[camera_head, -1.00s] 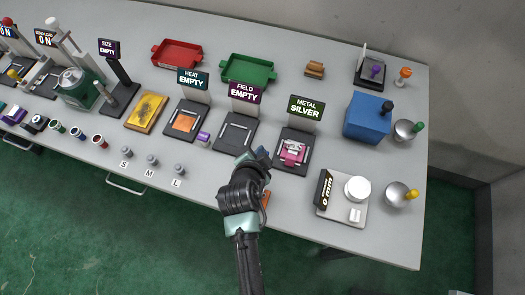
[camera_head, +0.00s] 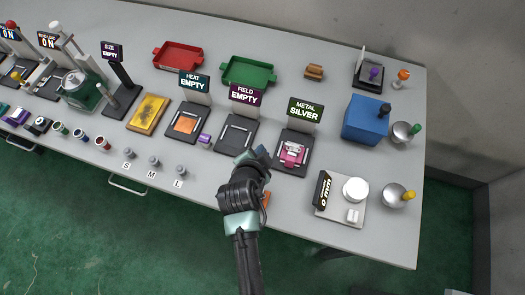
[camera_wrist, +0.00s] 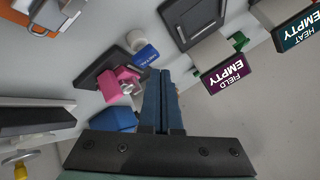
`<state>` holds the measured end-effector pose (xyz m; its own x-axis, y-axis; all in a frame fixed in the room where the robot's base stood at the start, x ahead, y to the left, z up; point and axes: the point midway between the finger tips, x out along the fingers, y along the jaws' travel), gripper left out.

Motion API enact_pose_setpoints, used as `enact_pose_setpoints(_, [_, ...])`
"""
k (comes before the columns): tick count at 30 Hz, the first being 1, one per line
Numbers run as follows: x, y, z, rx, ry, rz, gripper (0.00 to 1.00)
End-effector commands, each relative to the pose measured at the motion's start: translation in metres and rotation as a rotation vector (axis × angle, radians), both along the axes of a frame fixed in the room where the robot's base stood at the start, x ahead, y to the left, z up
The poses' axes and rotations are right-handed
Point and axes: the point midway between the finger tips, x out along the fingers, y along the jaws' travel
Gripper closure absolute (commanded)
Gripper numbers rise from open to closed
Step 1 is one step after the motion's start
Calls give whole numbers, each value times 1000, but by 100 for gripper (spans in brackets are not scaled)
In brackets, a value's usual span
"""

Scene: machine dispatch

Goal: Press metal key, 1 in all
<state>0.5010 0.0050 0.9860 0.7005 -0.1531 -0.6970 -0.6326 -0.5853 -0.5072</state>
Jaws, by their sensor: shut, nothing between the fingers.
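The metal station stands right of centre, with a black base (camera_head: 283,169) and a green sign reading METAL SILVER (camera_head: 305,112). A pink holder with a silvery piece (camera_head: 292,154) sits on the base; it also shows in the wrist view (camera_wrist: 118,82). A blue and white key (camera_wrist: 146,52) stands beside that base in the wrist view; its small label is not clearly legible. My gripper (camera_head: 262,153) is shut and empty, at the left side of the metal station. Its dark blue fingers (camera_wrist: 161,100) lie close to the key in the wrist view, and contact cannot be told. My gripper hides the key in the head view.
The field station (camera_head: 236,132) and heat station (camera_head: 185,121) stand to the left, with signs reading EMPTY. A purple key (camera_head: 204,140) stands between them. A blue box (camera_head: 367,118) and a scale (camera_head: 334,205) are to the right. Trays stand behind.

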Motion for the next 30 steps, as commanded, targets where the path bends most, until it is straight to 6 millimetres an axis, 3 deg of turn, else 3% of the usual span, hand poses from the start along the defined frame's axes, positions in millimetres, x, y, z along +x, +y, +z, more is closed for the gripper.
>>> enact_pose_setpoints(8, [0, 0, 4, 0, -1, 0, 100])
enact_pose_setpoints(22, [0, 0, 49, -1, 0, 1, 100])
enact_pose_setpoints(30, [0, 0, 50, -1, 0, 1, 100])
